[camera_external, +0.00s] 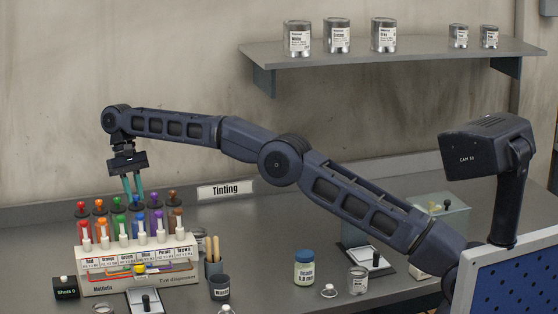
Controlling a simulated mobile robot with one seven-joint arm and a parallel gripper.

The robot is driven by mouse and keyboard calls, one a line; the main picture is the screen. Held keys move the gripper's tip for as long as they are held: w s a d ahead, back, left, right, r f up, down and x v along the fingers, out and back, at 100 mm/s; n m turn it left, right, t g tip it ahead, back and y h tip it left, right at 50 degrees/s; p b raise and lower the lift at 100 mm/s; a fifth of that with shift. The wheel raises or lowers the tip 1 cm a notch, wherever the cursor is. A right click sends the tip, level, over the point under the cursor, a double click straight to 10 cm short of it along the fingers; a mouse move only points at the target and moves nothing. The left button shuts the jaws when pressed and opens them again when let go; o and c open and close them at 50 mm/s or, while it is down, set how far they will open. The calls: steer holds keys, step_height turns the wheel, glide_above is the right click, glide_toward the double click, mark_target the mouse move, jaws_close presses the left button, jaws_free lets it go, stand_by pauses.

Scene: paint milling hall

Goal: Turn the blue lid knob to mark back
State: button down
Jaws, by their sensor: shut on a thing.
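A row of coloured lid knobs tops the tint dispenser (185,243) at the left of the bench. The blue lid knob (137,200) sits between the green knob (118,202) and the purple knob (154,201). My gripper (134,194) points down from above, with its teal fingers shut on the blue lid knob. The fingertips hide part of the knob. The marks around it are too small to make out, so I cannot tell which way it points.
Red (82,207), orange (99,205) and brown (173,195) knobs stand close by in the same row.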

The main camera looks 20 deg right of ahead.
steer(key=shift+n+t+h, duration=0.3)
steer(key=shift+n+h, duration=0.2)
steer(key=shift+n, duration=1.1)
steer(key=c, duration=1.3)
jaws_free()
